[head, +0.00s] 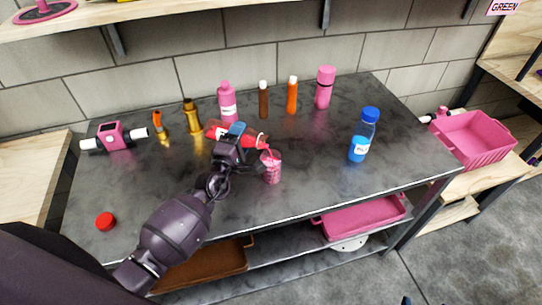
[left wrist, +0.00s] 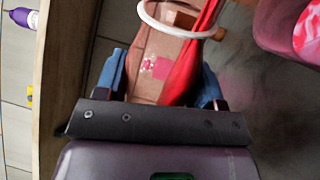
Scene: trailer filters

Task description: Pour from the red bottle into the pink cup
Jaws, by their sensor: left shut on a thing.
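The red bottle (head: 254,141) is tipped nearly flat over the table, its mouth end pointing right. My left gripper (head: 236,132) is shut on it. The pink cup (head: 271,172) stands upright on the table under the mouth end. A thin bit of red shows between the mouth and the cup's rim; I cannot tell how much is in the cup. In the left wrist view the bottle (left wrist: 190,60) lies between my blue fingertips, with red along one side of its see-through body. Small dark bits at the bottom edge of the head view may be my right gripper.
Behind stand a pink bottle (head: 227,103), a brown bottle (head: 263,100), an orange bottle (head: 292,96) and a pink flask (head: 324,88). A blue bottle (head: 362,138) stands right. A red cap (head: 105,222) lies front left. The table's front right is clear.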

